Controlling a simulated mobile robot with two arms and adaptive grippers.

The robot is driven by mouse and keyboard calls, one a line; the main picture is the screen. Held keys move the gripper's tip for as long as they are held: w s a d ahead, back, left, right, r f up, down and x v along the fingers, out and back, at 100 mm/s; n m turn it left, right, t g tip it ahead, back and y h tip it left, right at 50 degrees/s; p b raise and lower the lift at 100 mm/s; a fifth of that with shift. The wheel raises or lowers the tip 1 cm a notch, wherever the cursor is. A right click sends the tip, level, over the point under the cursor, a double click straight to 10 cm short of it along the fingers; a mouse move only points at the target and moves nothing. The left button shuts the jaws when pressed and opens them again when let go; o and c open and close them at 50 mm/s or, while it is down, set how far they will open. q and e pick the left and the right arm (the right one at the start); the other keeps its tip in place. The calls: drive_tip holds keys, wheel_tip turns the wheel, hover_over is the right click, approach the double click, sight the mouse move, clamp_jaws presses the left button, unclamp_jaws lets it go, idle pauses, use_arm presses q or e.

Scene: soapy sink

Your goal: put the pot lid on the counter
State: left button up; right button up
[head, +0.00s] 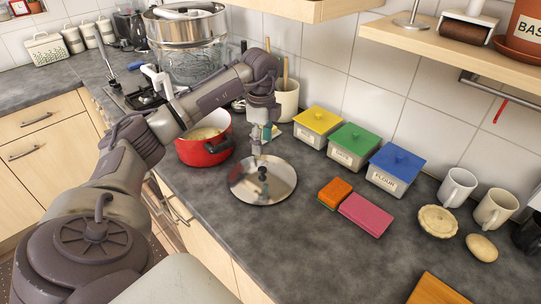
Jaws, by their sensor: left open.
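The pot lid (279,190) is a round shiny metal disc with a small dark knob (262,172) in its middle. It lies on the dark grey counter (300,245) in front of the steel-and-glass steamer and the jars. My left gripper (257,158) points down just above the knob, open and apparently empty. The gap between its fingertips and the knob is too small to judge. A red pot (203,149) stands uncovered to the left of the lid, with pale contents inside. My left arm crosses in front of part of the scene. My right gripper is not in view.
An orange-green sponge (335,193) and a pink sponge (366,214) lie right of the lid. Yellow (318,122), green (354,141) and blue (397,162) lidded boxes line the wall. Two mugs, a pie and a bun stand at right. The counter's front middle is clear.

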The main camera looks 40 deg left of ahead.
use_arm(q)
hover_over(262, 169)
wheel_tip(262, 169, down, 5)
drive_tip(key=shift+w+r+p, duration=0.1)
drive_tip(key=shift+p, duration=0.35)
drive_tip(key=shift+d+f, duration=0.15)
drive_tip(key=shift+f, duration=0.4)
drive_tip(key=shift+f+p, duration=0.35)
drive_tip(key=shift+p, duration=0.05)
wheel_tip(262, 169, down, 4)
drive_tip(key=shift+r+p, duration=0.15)
drive_tip(key=shift+p, duration=0.65)
drive_tip(key=shift+f, duration=0.45)
clamp_jaws()
drive_tip(key=shift+r, duration=0.1)
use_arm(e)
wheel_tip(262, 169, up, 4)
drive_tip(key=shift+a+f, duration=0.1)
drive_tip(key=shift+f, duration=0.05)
